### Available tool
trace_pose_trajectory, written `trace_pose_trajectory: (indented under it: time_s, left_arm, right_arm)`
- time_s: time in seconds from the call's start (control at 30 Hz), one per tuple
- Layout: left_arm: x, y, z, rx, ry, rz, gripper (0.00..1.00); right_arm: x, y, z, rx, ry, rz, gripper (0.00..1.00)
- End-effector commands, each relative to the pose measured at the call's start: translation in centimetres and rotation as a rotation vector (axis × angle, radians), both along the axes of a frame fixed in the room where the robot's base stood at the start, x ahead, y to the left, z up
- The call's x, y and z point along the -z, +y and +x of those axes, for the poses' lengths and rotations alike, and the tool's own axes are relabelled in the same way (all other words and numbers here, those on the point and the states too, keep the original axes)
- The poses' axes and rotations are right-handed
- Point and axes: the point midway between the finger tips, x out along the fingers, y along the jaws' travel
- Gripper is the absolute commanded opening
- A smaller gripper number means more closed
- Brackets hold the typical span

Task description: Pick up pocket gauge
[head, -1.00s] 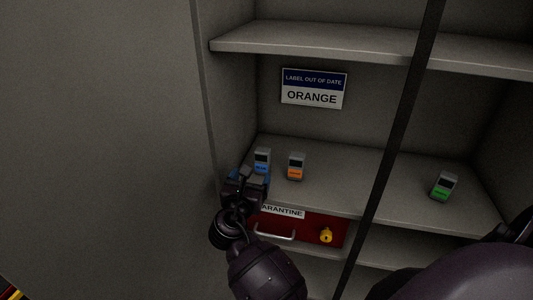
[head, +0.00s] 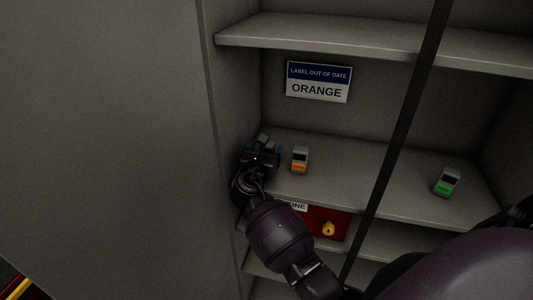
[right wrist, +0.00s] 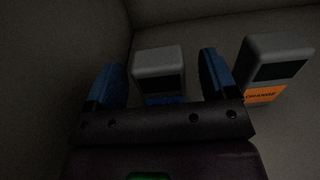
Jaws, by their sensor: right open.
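Several pocket gauges stand on the middle shelf. A gauge with a blue label (right wrist: 158,60) shows in the right wrist view between the two blue fingers, apart from both as far as I can see; its label is mostly hidden by the gripper body. In the head view my right gripper (head: 264,149) covers most of it. My right gripper is open. A gauge with an orange label (head: 300,160) stands just right of the gripper and also shows in the right wrist view (right wrist: 277,65). A gauge with a green label (head: 447,182) stands farther right. My left gripper is not seen.
A sign (head: 319,82) on the back wall reads "LABEL OUT OF DATE ORANGE". The cabinet's left wall (head: 235,110) is close beside my gripper. A red drawer (head: 313,221) with a yellow lock (head: 328,228) is below the shelf. A dark post (head: 400,122) crosses in front. An upper shelf (head: 330,32) overhangs.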

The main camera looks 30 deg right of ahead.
Motion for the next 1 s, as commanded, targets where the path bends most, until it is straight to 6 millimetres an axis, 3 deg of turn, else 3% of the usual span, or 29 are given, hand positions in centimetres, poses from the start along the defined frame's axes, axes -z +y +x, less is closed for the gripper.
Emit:
trace_pose_trajectory:
  time_s: [0.4,0.77,1.0]
  left_arm:
    - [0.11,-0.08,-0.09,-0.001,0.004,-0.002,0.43]
    - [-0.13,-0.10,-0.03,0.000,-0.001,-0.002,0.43]
    - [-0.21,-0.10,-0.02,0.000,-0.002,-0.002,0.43]
  right_arm:
    - [0.02,-1.02,0.90,-0.001,-0.001,0.001,0.77]
    - [0.02,-1.01,0.88,0.000,-0.001,0.001,0.22]
    - [-0.10,-1.00,0.89,-0.001,-0.001,0.000,0.19]
